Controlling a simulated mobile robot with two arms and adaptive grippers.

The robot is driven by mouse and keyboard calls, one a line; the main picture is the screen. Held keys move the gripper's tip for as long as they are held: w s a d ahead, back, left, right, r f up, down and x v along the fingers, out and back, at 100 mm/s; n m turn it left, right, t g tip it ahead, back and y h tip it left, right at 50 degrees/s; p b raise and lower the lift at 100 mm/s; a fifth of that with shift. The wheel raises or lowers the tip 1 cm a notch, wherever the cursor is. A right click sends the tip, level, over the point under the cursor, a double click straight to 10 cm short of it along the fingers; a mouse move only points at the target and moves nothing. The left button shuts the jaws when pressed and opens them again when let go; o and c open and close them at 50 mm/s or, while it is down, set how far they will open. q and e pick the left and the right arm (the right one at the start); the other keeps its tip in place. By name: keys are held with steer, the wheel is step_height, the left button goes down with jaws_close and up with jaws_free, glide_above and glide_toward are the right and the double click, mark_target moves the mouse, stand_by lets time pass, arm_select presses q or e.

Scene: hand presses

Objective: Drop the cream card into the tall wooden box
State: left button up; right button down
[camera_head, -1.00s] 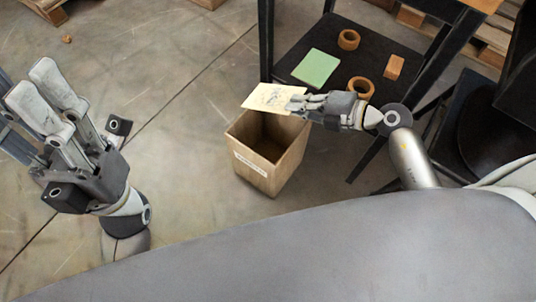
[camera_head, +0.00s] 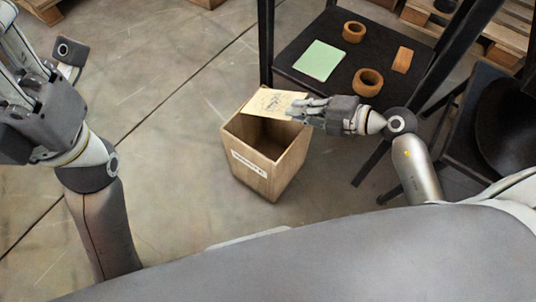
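The tall wooden box (camera_head: 262,175) stands on the floor in the middle of the head view, open at the top, with a white label on its front. The cream card (camera_head: 272,102) has dark markings and is held roughly flat over the back part of the box's opening. My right gripper (camera_head: 304,107) comes in from the right and is shut on the card's right edge. My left gripper (camera_head: 12,70) is at the far left, away from the box. Its fingers run partly out of the frame, so its opening is hard to judge.
Behind the box is a black shelf (camera_head: 300,44) holding a green card (camera_head: 320,60), two tape rolls (camera_head: 368,82) and a small orange-brown block (camera_head: 402,60). Black frame posts stand near my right arm. The floor left of the box is clear.

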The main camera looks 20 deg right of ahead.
steer(key=c, duration=1.6)
jaws_free()
steer(key=shift+o, duration=0.2)
steer(key=v, duration=0.7)
steer(key=shift+s+d, duration=0.15)
steer(key=shift+d, duration=0.05)
steer(key=shift+r, duration=0.1)
